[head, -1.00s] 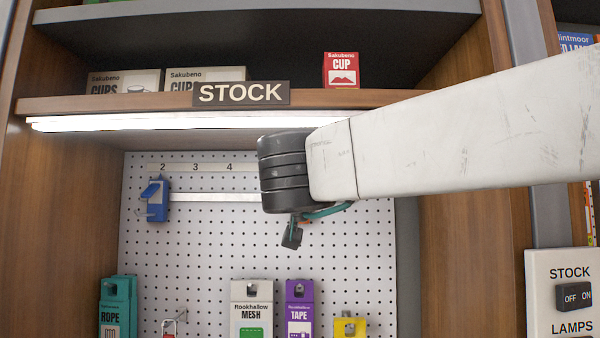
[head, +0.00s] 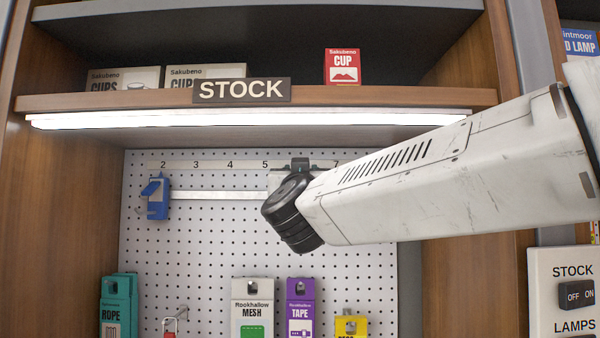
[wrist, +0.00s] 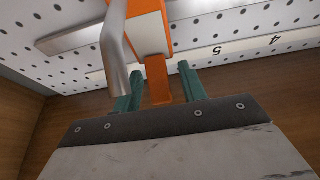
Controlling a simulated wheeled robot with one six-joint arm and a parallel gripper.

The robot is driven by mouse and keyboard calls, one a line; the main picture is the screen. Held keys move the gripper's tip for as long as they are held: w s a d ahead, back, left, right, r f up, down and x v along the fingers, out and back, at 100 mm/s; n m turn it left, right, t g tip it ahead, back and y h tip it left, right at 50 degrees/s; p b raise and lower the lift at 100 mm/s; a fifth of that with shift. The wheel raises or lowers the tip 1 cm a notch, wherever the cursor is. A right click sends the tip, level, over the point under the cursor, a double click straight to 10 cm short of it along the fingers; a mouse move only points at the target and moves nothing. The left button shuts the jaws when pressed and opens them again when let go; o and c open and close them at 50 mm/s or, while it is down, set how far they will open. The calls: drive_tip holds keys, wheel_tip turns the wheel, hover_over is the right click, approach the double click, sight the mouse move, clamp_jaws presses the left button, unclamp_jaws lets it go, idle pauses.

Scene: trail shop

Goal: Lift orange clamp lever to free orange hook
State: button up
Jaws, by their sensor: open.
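The orange clamp (wrist: 150,34), with a pale front face, is on the rail at the top of the wrist view. Its orange lever (wrist: 159,84) points down toward my palm. My gripper (wrist: 158,74) is open, with one teal finger on each side of the lever. Whether either finger touches it I cannot tell. A bent silver rod (wrist: 115,50), seemingly the orange hook's, passes in front of the left finger and hides part of it. In the head view my arm hides the orange clamp, and my fingers do not show.
A blue clamp (head: 154,198) sits left on the rail (head: 220,196) of the white pegboard (head: 210,240). Mesh (head: 252,300), tape (head: 300,300) and rope (head: 117,300) packs hang below. The shelf edge (head: 400,98) and lit lamp (head: 250,120) are close above my arm.

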drive_tip(key=shift+w+r, duration=0.1)
drive_tip(key=shift+w, duration=0.15)
drive_tip(key=shift+c, duration=0.3)
clamp_jaws()
drive_tip(key=shift+w+r+g, duration=0.1)
drive_tip(key=shift+g, duration=0.6)
drive_tip(key=shift+o, duration=0.3)
unclamp_jaws()
